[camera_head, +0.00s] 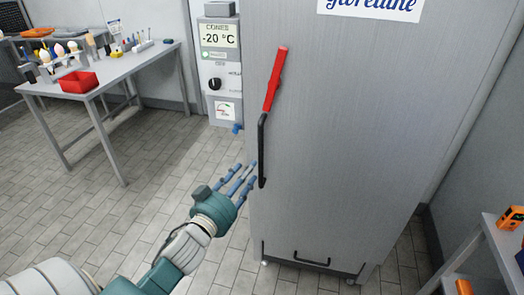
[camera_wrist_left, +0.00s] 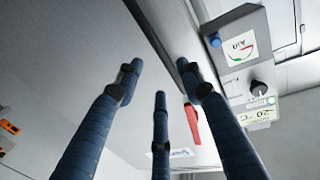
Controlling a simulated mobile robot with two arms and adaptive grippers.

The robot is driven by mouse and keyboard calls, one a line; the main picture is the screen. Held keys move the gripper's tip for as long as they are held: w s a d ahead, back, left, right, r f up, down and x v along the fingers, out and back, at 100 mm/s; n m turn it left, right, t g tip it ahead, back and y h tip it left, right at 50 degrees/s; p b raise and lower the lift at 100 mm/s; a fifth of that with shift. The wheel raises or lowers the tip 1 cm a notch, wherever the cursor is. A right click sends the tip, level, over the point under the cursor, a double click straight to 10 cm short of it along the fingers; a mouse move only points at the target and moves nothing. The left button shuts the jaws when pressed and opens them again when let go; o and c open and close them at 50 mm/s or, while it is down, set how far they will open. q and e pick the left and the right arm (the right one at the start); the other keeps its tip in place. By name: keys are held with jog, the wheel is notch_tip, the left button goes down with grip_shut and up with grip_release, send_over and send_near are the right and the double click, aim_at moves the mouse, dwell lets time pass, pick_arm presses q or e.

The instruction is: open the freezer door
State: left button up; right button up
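The freezer door (camera_head: 350,130) is a tall grey panel and looks shut. A handle on its left side has a red, tilted upper lever (camera_head: 275,80) and a black lower bar (camera_head: 262,150). My left gripper (camera_head: 243,172), with blue fingers, is just left of the bar's lower end. Its fingers are spread and hold nothing. In the left wrist view the three fingers (camera_wrist_left: 160,82) are apart, and the red lever (camera_wrist_left: 192,122) shows beyond them, partly behind the right finger. I cannot tell whether a fingertip touches the bar. My right gripper is out of view.
A control box (camera_head: 220,60) reading -20 °C is left of the door, with a blue knob (camera_head: 238,128) below. A table (camera_head: 125,68) with a red tray (camera_head: 79,82) stands at the left. A shelf (camera_head: 490,255) with orange items is at the right. The floor between is clear.

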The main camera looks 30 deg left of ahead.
aim_at(261, 153)
pick_arm(q)
jog(key=w, duration=0.3)
jog(key=w+p, duration=0.1)
jog(key=w, duration=0.3)
jog(key=w+a, duration=0.1)
jog(key=w, duration=0.2)
jog(key=shift+w+p, duration=0.3)
jog(key=shift+w, duration=0.05)
grip_shut()
